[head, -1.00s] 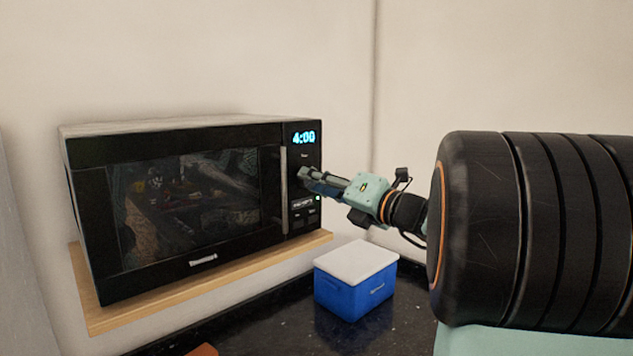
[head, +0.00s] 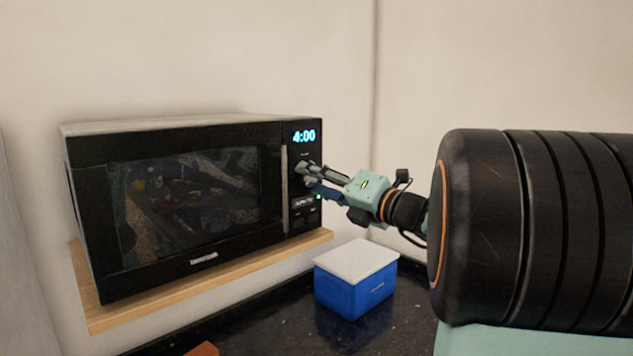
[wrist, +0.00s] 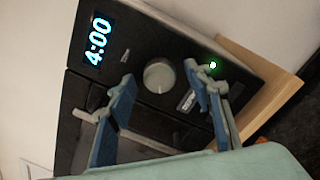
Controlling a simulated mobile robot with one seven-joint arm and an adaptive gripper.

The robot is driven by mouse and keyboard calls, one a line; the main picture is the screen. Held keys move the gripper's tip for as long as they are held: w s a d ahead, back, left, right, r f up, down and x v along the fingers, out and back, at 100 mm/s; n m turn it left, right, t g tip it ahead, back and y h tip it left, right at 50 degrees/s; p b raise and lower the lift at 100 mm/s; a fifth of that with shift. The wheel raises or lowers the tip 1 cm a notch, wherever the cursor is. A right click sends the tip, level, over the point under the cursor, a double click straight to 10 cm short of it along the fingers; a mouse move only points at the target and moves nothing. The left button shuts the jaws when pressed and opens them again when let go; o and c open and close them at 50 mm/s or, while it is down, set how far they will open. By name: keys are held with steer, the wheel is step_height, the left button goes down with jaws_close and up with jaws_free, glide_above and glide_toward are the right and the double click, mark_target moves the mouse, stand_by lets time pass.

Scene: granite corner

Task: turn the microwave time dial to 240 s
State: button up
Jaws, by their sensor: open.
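The black microwave (head: 190,256) stands on a wooden shelf, its door closed. Its display (head: 304,137) reads 4:00 in blue, and it also shows in the wrist view (wrist: 96,41). The round grey time dial (wrist: 159,77) is on the control panel in the wrist view; in the head view my gripper hides it. My gripper (head: 307,180) is open in front of the panel. In the wrist view its two blue-padded fingers (wrist: 163,88) stand apart on either side of the dial, with visible gaps to it. A green light (wrist: 213,65) glows near the right finger.
The wooden shelf (head: 215,279) juts out under the microwave. A blue box with a white lid (head: 355,294) sits on the dark speckled counter (head: 270,327) below my gripper. The door handle (head: 284,190) is just left of the panel. Walls close in behind.

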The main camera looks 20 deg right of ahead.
steer(key=shift+s, duration=0.1)
steer(key=v, duration=1.1)
steer(key=shift+s+d, duration=0.25)
steer(key=shift+s, duration=0.15)
